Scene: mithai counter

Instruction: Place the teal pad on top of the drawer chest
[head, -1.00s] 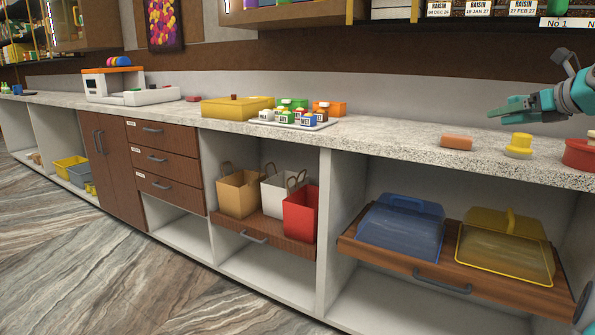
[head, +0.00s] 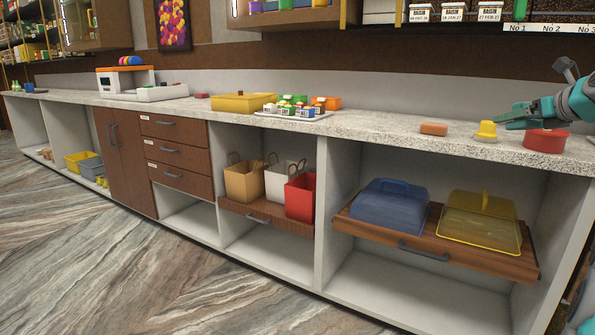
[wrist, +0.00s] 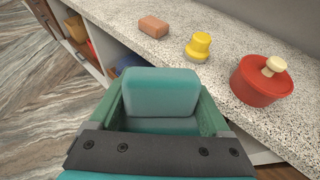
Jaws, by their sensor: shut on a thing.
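The teal pad (wrist: 160,92) is a rounded block between the green fingers of my gripper (wrist: 160,100) in the wrist view, shut on it. In the head view my gripper (head: 508,119) is at the right, above the counter, pointing left; the pad is hard to tell from the fingers there. A brown unit with three drawers (head: 177,153) is built in under the counter at the left, far from my gripper. I see no other clear drawer chest.
The speckled counter (head: 380,128) holds an orange block (head: 433,129), a yellow knobbed piece (head: 486,131) and a red pot (head: 546,141). Further left are a tray of small boxes (head: 293,114), a yellow box (head: 243,102) and an orange-topped white unit (head: 125,79).

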